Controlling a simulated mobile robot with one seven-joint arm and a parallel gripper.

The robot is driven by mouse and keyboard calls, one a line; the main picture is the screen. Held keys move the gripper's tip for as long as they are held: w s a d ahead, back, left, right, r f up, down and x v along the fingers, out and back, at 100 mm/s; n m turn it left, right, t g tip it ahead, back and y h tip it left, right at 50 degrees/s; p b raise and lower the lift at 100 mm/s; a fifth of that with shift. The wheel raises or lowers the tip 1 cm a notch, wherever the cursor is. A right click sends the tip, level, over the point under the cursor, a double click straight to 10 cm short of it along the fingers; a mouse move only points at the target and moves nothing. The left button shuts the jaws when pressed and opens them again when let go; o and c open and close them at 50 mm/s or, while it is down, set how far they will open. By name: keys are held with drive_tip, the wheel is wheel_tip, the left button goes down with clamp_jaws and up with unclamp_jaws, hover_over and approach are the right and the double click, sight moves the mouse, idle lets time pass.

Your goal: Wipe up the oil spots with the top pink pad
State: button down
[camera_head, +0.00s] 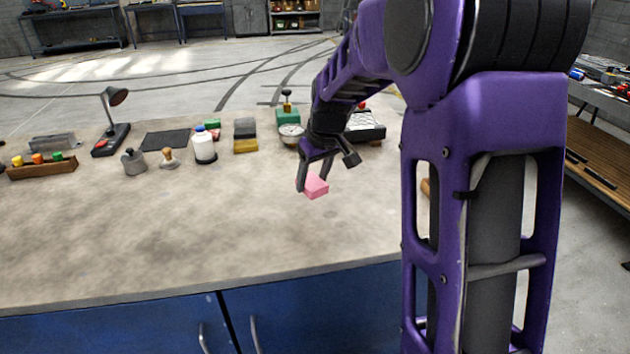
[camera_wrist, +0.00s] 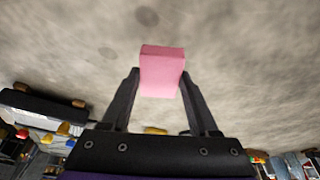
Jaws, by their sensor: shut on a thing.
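My gripper (camera_head: 312,184) is shut on a pink pad (camera_head: 317,186) and holds it above the worktop (camera_head: 180,235). In the wrist view the pad (camera_wrist: 161,73) sits between the two dark fingers of my gripper (camera_wrist: 161,85). Two faint dark round spots (camera_wrist: 147,16) and (camera_wrist: 105,52) show on the worktop beyond the pad in the wrist view; they look like oil spots. In the head view the worktop is mottled and I cannot clearly tell spots from its stains. No other pink pad is seen; my arm hides part of the right side.
Along the back of the worktop stand a desk lamp (camera_head: 112,124), a white bottle (camera_head: 204,147), stacked grey and yellow blocks (camera_head: 245,136), a green-based dial device (camera_head: 289,120) and a wooden rack (camera_head: 42,168). The front and middle are clear.

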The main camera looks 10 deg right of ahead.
drive_tip(key=shift+r+p, duration=0.65)
drive_tip(key=shift+r, duration=0.55)
drive_tip(key=shift+f, duration=0.1)
